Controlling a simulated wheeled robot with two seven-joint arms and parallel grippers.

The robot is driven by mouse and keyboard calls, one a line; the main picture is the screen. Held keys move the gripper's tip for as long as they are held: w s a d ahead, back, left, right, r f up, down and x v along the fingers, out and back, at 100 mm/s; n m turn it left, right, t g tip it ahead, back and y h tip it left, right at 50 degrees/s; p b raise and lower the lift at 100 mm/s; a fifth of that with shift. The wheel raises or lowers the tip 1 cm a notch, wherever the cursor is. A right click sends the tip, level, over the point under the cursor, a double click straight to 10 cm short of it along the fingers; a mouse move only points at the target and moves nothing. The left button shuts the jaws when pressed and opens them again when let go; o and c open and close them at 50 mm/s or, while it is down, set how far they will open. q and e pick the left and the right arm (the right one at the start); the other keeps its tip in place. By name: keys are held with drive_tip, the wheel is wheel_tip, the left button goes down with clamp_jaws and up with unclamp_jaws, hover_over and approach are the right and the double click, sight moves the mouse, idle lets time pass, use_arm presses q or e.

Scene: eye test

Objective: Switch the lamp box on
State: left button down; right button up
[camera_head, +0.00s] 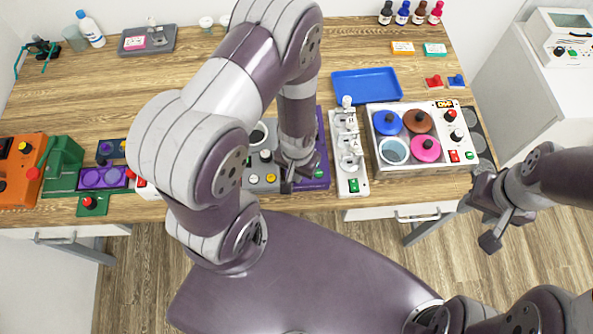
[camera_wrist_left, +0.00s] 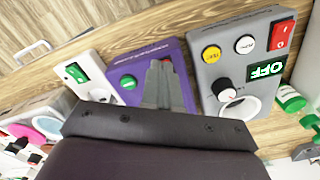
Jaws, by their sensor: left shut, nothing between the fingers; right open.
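No readable label tells me which unit is the lamp box. A purple box (camera_head: 322,150) with a green switch (camera_head: 320,173) stands under my left gripper (camera_head: 288,186). In the left wrist view the shut, empty fingertips (camera_wrist_left: 165,66) show over the purple box (camera_wrist_left: 181,58), beside its green switch (camera_wrist_left: 128,82). I cannot tell if they touch it. Beside it stands a grey box (camera_wrist_left: 213,73) with a red rocker switch (camera_wrist_left: 283,38), yellow and white buttons, a black-and-white knob and a green "OFF" display (camera_wrist_left: 265,69). My right gripper (camera_head: 480,222) is open and empty beyond the table's front edge.
A white unit (camera_head: 341,128) with a green switch stands right of the purple box. Further right is a white box (camera_head: 374,164) with coloured round lids. A blue tray (camera_head: 367,85) lies behind. Green, orange and purple devices crowd the left side. The table's back middle is fairly clear.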

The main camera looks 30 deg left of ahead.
use_arm(q)
drive_tip(key=shift+f+b, duration=0.75)
drive_tip(key=shift+f, duration=0.15)
idle(0.8)
wheel_tip(320, 180, up, 7)
drive_tip(key=p, duration=0.6)
drive_tip(key=shift+p, duration=0.35)
